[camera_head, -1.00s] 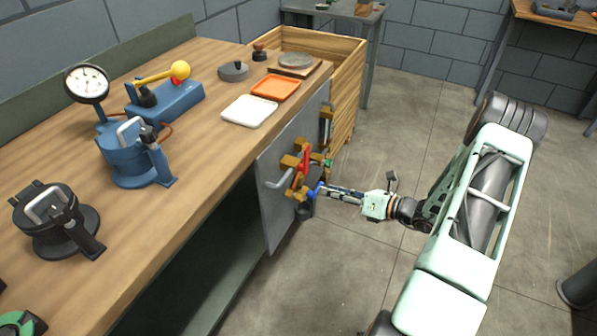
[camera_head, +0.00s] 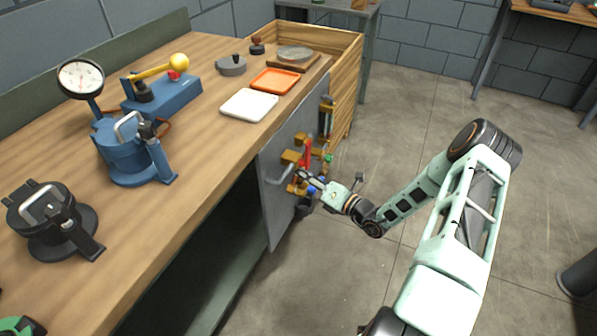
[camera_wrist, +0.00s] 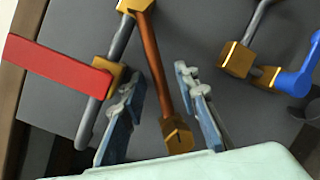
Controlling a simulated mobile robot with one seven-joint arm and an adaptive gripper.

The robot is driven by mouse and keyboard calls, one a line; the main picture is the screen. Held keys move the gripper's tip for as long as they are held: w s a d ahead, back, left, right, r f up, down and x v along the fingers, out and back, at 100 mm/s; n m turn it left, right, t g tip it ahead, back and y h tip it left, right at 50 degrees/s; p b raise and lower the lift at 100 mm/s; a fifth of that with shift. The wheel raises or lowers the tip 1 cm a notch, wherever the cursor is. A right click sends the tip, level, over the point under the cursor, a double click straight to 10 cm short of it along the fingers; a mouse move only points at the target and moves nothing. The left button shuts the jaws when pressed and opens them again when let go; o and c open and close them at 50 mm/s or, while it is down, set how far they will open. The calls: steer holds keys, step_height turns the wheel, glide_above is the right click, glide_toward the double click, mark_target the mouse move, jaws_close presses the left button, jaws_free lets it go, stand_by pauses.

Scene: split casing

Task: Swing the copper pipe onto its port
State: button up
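The copper pipe (camera_wrist: 158,70) runs down the middle of the wrist view, from a brass fitting (camera_wrist: 130,5) at the top to a brass end piece (camera_wrist: 178,136) at the bottom. My gripper (camera_wrist: 159,76) is open, with one finger on each side of the pipe and a visible gap to both. In the head view my gripper (camera_head: 312,182) is at the front of the grey panel (camera_head: 274,200) and covers part of the pipework. A brass fitting (camera_wrist: 238,58) on a grey pipe sits to the right of the fingers. I cannot tell which fitting is the port.
A red handle (camera_wrist: 58,68) reaches in close to the left finger, beside a grey pipe. A blue handle (camera_wrist: 301,80) is at the right. The workbench (camera_head: 200,200) carries a gauge, pots and trays. The floor right of the panel is clear.

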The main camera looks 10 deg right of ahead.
steer(key=shift+w+a, duration=0.4)
steer(key=shift+w, duration=0.1)
jaws_close()
